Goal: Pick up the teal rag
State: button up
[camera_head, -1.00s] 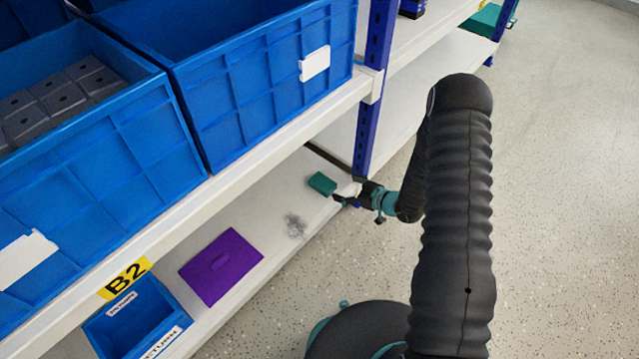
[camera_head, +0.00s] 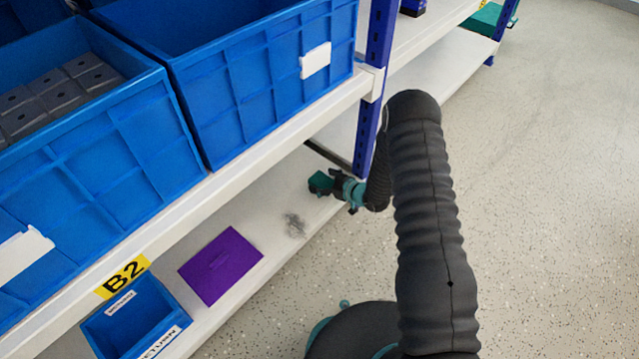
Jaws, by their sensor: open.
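The teal rag (camera_head: 319,181) is a small folded block lying on the lower white shelf, near the blue upright post. My gripper (camera_head: 328,186) has come in from the right, low over the shelf, and its tips are at the rag. The gripper covers the rag's right part. The jaws are open. They are small and dark here, and I cannot tell whether they touch the rag.
The upper shelf edge (camera_head: 215,190) with blue crates (camera_head: 260,85) overhangs the lower shelf. A grey smudge (camera_head: 295,225), a purple panel (camera_head: 221,266) and a small blue bin (camera_head: 140,325) are to the left.

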jog(key=c, duration=1.1)
